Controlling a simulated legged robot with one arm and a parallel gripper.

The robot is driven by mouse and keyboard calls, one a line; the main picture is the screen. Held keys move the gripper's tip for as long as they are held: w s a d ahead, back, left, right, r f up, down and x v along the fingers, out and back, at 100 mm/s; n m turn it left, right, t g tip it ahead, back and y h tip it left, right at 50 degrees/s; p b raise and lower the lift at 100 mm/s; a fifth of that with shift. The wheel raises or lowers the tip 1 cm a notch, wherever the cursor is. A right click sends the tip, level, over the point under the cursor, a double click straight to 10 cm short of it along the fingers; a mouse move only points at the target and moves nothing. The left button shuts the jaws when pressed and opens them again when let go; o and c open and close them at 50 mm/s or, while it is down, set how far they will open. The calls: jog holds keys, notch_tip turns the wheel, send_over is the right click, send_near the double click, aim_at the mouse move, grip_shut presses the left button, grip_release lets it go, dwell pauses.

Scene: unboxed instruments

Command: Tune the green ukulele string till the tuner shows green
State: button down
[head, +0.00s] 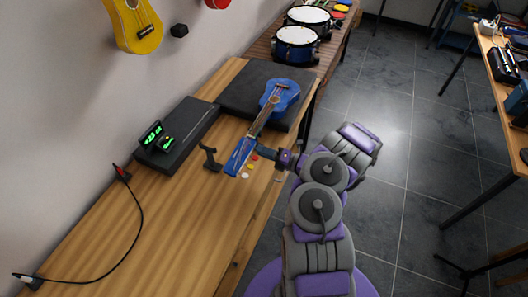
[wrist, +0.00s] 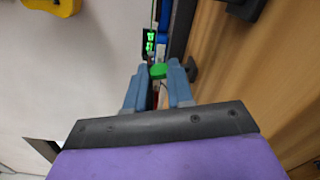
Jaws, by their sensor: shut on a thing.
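The blue ukulele (head: 280,97) lies on the dark pad with its neck and blue headstock (head: 239,158) pointing toward the lower left. Red, yellow and white pegs (head: 250,166) show beside the headstock. My gripper (head: 262,154) is at the headstock's right side. In the wrist view its two blue-grey fingers (wrist: 158,80) are shut on the green peg (wrist: 158,71), whose top shows between the tips. The tuner (head: 151,135) stands on a dark box with lit green characters, too small to read surely. The tuner display also shows green in the wrist view (wrist: 149,42).
A dark stand (head: 210,158) is just left of the headstock. A black cable (head: 139,215) runs along the bench's left side. The wooden bench (head: 150,245) is clear toward the front. Blue drums (head: 297,42) stand behind, and a yellow ukulele (head: 134,25) hangs on the wall.

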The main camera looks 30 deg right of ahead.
dwell(0.5)
jog(key=c, duration=1.3)
grip_release()
jog(key=shift+o, duration=0.2)
jog(key=shift+d, duration=0.1)
jog(key=p+v, duration=0.3)
jog(key=v, duration=1.4)
jog(key=shift+d, duration=0.2)
jog(key=shift+s+f, duration=0.1)
jog(key=shift+f, duration=0.05)
